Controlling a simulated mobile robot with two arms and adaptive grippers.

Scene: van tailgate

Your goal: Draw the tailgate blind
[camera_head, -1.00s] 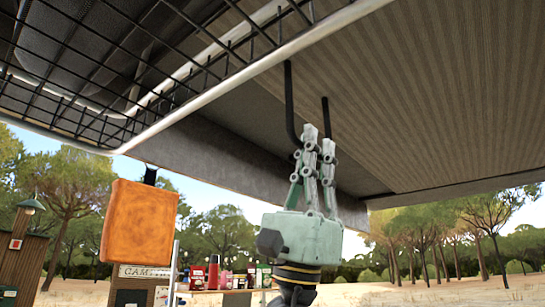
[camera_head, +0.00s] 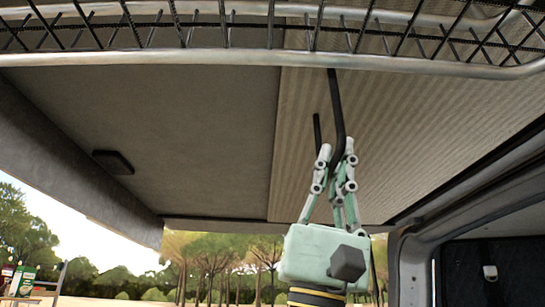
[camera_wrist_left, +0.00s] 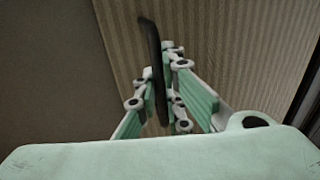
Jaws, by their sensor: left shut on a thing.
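The tailgate blind (camera_head: 420,125) is a ribbed beige panel overhead, on the right side of the head view. Its straight left edge borders a plain dark grey surface. A black bar handle (camera_head: 335,95) hangs down beside that edge. My left gripper (camera_head: 336,165) reaches up from below and is shut on the handle. In the left wrist view the blind (camera_wrist_left: 245,45) is above, with the handle (camera_wrist_left: 150,45) between the fingers (camera_wrist_left: 160,80). The fingers partly hide the handle's lower end. My right gripper is out of view.
A metal-framed wire rack (camera_head: 230,55) crosses the top of the head view, close to the camera. The grey ceiling (camera_head: 185,125) has a small dark fitting (camera_head: 113,162). A door pillar (camera_head: 412,265) stands at right. Trees and shelf goods show beyond the opening.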

